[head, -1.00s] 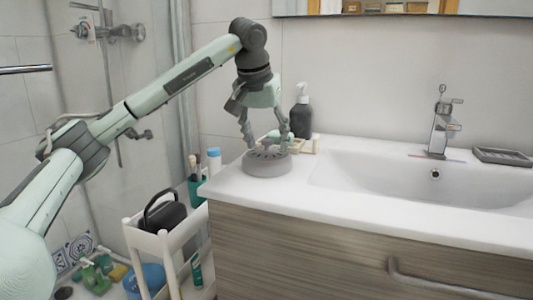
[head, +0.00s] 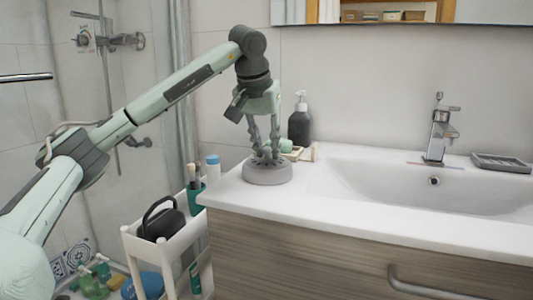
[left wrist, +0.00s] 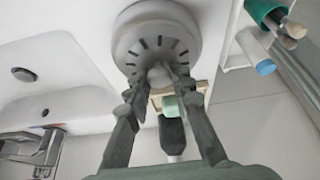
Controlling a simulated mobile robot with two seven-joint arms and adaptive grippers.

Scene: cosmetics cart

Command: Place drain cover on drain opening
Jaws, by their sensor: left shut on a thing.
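A grey round drain cover (head: 267,174) with radial slots and a raised middle sits on the left end of the white counter. It also shows in the left wrist view (left wrist: 150,32). My left gripper (head: 264,155) reaches down from above, its fingers closed on the raised middle of the cover. In the left wrist view the fingertips (left wrist: 162,74) meet at that middle. A dark round drain opening (left wrist: 24,74) shows in the white sink basin in the left wrist view. In the head view the basin's front rim hides it. My right gripper is not in view.
A dark pump bottle (head: 299,124) and small items stand behind the cover. The faucet (head: 440,130) and a soap dish (head: 501,162) are at the back right. A white cart (head: 160,242) stands left of the counter. The basin (head: 400,185) is empty.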

